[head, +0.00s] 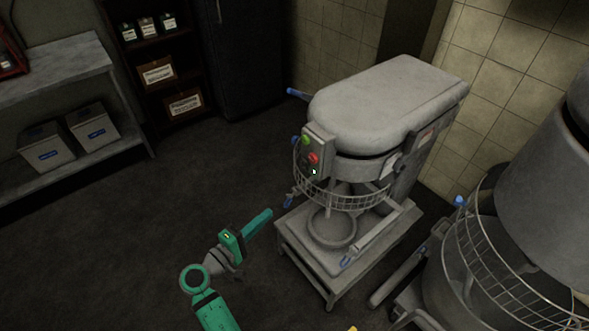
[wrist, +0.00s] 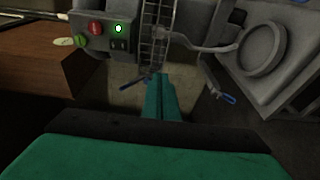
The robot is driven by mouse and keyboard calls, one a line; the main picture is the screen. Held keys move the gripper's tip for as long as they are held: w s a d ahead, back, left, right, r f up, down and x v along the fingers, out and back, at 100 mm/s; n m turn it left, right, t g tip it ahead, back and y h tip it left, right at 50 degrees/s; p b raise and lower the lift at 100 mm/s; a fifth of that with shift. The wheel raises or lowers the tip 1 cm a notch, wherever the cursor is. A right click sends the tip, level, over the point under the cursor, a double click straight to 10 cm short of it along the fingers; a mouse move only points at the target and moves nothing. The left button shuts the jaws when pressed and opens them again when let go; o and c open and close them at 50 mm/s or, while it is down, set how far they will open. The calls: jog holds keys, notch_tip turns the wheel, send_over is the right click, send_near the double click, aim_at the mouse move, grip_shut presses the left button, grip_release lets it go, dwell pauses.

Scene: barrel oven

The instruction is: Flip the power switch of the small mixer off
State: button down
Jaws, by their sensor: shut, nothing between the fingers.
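The small mixer (head: 385,100) is grey and stands on a low metal stand. Its control box (head: 318,143) on the front has a green button (head: 306,140), a red button (head: 313,158) and a small bright light (head: 314,171). In the wrist view the red button (wrist: 96,28) and the lit green-white light (wrist: 118,28) show at upper left. Small dark parts beside the light may be the power switch; its position is too small to tell. My green gripper (head: 269,213) is shut and empty, apart from the mixer, left of and below the control box.
A larger mixer (head: 540,170) stands at right. A shelf with bins (head: 90,130) is at left. The floor (head: 150,220) left of the mixer is clear.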

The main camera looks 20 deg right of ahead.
aim_at(304, 163)
notch_tip(304, 163, up, 9)
jog(key=w+a+m+g+h, duration=0.1)
jog(key=m+g+h, duration=0.1)
jog(key=h, duration=0.1)
jog(key=shift+w+r+m+g, duration=0.2)
jog(key=shift+w+m+g, duration=0.1)
jog(key=shift+m+g, duration=0.1)
jog(key=x, duration=1.4)
jog(key=shift+r, duration=0.1)
jog(key=shift+a, duration=0.1)
